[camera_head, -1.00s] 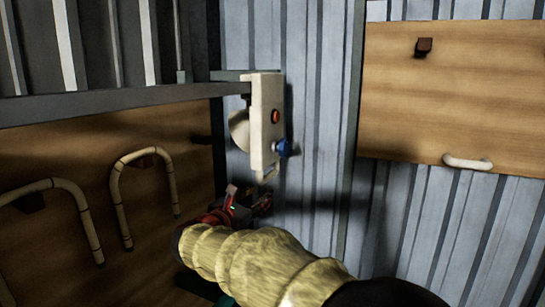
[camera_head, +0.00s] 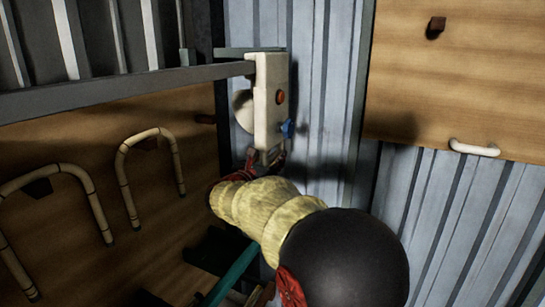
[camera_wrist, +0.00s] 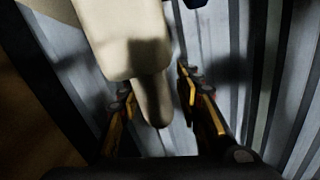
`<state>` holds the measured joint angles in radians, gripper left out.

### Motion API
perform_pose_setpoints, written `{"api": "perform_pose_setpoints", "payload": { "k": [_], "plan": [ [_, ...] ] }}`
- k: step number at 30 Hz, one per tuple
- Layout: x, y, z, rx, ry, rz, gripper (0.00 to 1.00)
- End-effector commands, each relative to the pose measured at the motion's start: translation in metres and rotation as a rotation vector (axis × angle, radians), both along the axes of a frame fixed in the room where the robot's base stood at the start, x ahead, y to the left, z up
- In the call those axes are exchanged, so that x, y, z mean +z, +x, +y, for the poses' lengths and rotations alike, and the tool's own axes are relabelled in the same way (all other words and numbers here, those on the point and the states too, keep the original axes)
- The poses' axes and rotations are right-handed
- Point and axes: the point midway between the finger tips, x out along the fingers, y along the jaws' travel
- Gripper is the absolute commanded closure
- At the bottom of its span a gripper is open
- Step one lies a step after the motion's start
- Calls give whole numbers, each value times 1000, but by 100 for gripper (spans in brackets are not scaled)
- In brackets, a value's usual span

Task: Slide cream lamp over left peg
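My gripper (camera_head: 268,160) is just below the lamp. In the wrist view my gripper (camera_wrist: 155,90) is open, one finger on each side of the stub, with gaps showing. A bare dark peg (camera_head: 205,119) is on the left wooden board, and another peg (camera_head: 436,25) on the right board. I cannot tell which is the left peg.
The grey beam (camera_head: 130,92) crosses the upper left to the lamp. Cane loops (camera_head: 150,134) hang on pegs of the left board (camera_head: 95,118). A pale curved piece (camera_head: 474,148) is at the right board's lower edge. Corrugated metal wall (camera_head: 325,90) stands behind.

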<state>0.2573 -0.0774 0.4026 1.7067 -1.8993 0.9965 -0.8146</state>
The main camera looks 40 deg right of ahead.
Motion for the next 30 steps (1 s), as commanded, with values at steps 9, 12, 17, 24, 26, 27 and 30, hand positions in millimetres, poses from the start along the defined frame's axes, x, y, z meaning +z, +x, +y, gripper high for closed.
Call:
{"api": "perform_pose_setpoints", "payload": {
  "k": [9,12,17,24,26,27,30],
  "plan": [
    [-1,0,0,0,0,1,72],
    [-1,0,0,0,0,1,78],
    [0,0,0,0,0,1,87],
    [-1,0,0,0,0,1,100],
    [-1,0,0,0,0,1,100],
    [-1,0,0,0,0,1,100],
    [-1,0,0,0,0,1,100]
  ]
}}
